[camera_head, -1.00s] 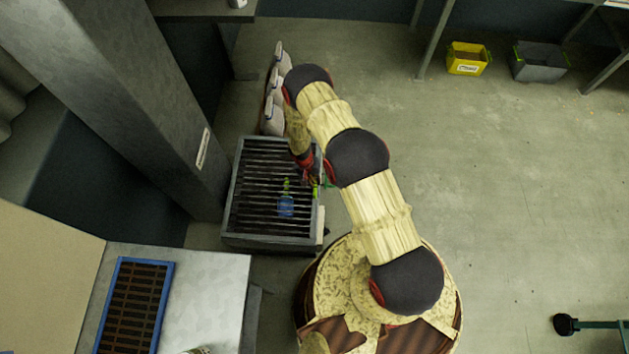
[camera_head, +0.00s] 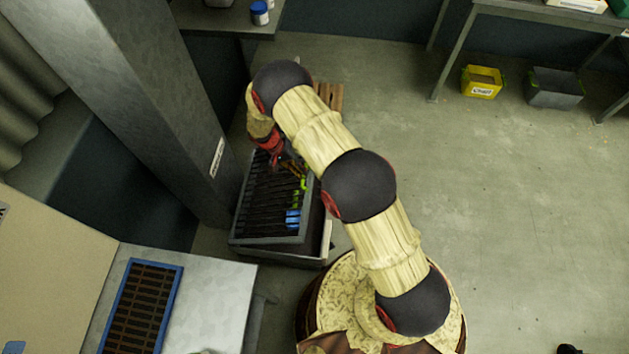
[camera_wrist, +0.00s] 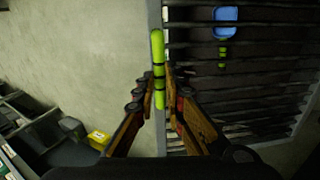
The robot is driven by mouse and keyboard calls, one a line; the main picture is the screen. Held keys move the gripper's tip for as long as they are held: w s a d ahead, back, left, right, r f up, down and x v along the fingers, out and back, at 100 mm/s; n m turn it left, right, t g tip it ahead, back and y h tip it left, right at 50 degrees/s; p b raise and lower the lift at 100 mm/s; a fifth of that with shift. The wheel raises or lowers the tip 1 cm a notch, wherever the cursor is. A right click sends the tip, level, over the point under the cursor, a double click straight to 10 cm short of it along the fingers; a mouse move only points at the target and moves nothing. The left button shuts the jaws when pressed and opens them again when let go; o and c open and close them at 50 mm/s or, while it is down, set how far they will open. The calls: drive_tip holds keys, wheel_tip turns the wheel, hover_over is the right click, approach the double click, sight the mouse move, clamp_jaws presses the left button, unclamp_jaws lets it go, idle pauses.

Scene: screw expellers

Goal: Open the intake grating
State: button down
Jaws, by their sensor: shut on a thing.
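The intake grating (camera_head: 262,205) is a dark barred panel in a grey frame, beside the grey column. Its right side looks raised and tilted above the box (camera_head: 315,256) below it. In the wrist view the bars (camera_wrist: 240,85) fill the right half. My gripper (camera_wrist: 160,85) is shut on an upright green handle (camera_wrist: 157,45) with dark bands at the grating's frame edge. In the head view my gripper (camera_head: 289,166) is partly hidden by my arm. A blue piece with a green ribbed end (camera_head: 293,219) lies at the bars; it also shows in the wrist view (camera_wrist: 225,20).
The grey column (camera_head: 185,120) stands close at the left of the grating. A metal table (camera_head: 215,300) with a blue-framed grid (camera_head: 142,305) is at the lower left. Open floor lies right, with a yellow bin (camera_head: 482,82) and a grey bin (camera_head: 553,88) farther off.

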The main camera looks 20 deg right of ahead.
drive_tip(key=w+a+r, duration=0.2)
drive_tip(key=a+r, duration=0.2)
drive_tip(key=a, duration=0.3)
drive_tip(key=w+a+r+b, duration=0.1)
drive_tip(key=w+a+r, duration=0.2)
drive_tip(key=a, duration=0.4)
drive_tip(key=shift+a+r, duration=0.25)
drive_tip(key=shift+r, duration=0.65)
drive_tip(key=c, duration=1.8)
unclamp_jaws()
drive_tip(key=shift+w+f, duration=0.1)
drive_tip(key=shift+f, duration=0.05)
drive_tip(key=shift+c, duration=0.2)
drive_tip(key=shift+o, duration=0.6)
drive_tip(key=shift+w+f, duration=0.1)
drive_tip(key=shift+c, duration=0.5)
drive_tip(key=shift+r, duration=0.2)
